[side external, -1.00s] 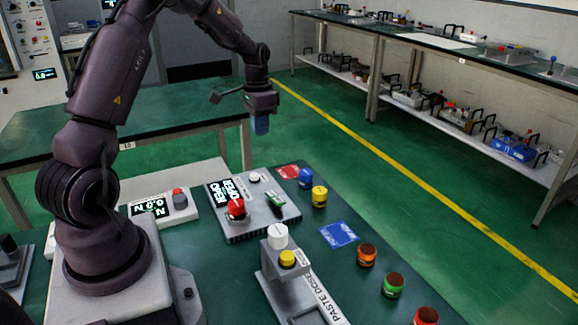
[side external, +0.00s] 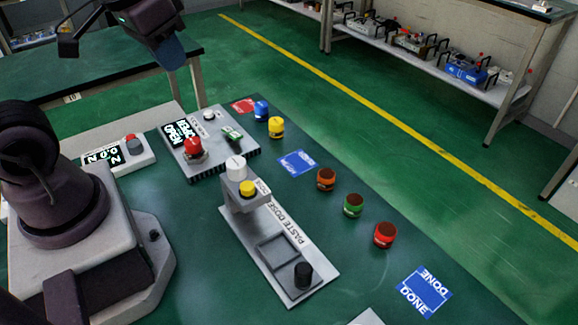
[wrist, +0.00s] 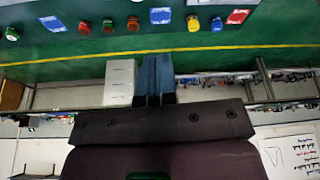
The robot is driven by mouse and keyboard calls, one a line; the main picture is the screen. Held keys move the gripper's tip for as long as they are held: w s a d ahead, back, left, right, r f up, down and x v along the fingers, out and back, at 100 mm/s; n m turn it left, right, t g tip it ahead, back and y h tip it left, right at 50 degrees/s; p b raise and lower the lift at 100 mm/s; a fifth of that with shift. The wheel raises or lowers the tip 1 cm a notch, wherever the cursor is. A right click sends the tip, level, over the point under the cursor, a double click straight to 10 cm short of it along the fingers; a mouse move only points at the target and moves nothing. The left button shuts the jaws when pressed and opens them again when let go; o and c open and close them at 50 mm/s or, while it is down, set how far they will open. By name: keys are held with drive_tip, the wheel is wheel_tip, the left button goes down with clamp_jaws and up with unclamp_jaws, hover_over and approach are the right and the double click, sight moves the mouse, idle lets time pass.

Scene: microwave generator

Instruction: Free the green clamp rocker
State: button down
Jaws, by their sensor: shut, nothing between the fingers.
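The green clamp rocker (side external: 231,133) sits on the right part of the grey unit (side external: 243,150), beside a white button and a red knob, in the side external view. Whether it is pressed is too small to tell. My gripper (side external: 172,60) is high in the air at the upper left, well above and apart from the unit. Its blue fingers point down and are together and empty. They also show at the centre of the wrist view (wrist: 153,75), where the rocker does not show.
A red knob (side external: 193,146) stands left of the rocker. The yellow jar (side external: 276,127) and blue jar (side external: 261,110) stand to its right. The paste dose stand (side external: 325,277) is in front, with several jars to its right. The space around my gripper looks clear.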

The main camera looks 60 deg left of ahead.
drive_tip(key=c, duration=1.7)
unclamp_jaws()
drive_tip(key=shift+m+t+h, duration=0.3)
drive_tip(key=shift+m+t, duration=0.5)
drive_tip(key=shift+t, duration=0.1)
drive_tip(key=s+d+r, duration=0.2)
drive_tip(key=d, duration=0.1)
drive_tip(key=shift+r, duration=0.2)
drive_tip(key=o, duration=0.4)
drive_tip(key=shift+d+f, duration=0.1)
drive_tip(key=shift+d, duration=0.1)
drive_tip(key=o, duration=0.4)
drive_tip(key=w+f+g, duration=0.1)
drive_tip(key=w+a+f+g, duration=0.1)
drive_tip(key=f+n, duration=0.1)
drive_tip(key=f, duration=0.1)
drive_tip(key=shift+w+a+g+h, duration=0.15)
drive_tip(key=shift+w+g+h, duration=0.15)
drive_tip(key=shift+w+g, duration=0.1)
drive_tip(key=n+g, duration=0.3)
drive_tip(key=n, duration=1.4)
approach(234, 133)
drive_tip(key=f, duration=0.9)
drive_tip(key=shift+s+d+f, duration=0.15)
drive_tip(key=shift+d+f, duration=0.05)
drive_tip(key=shift+d, duration=0.15)
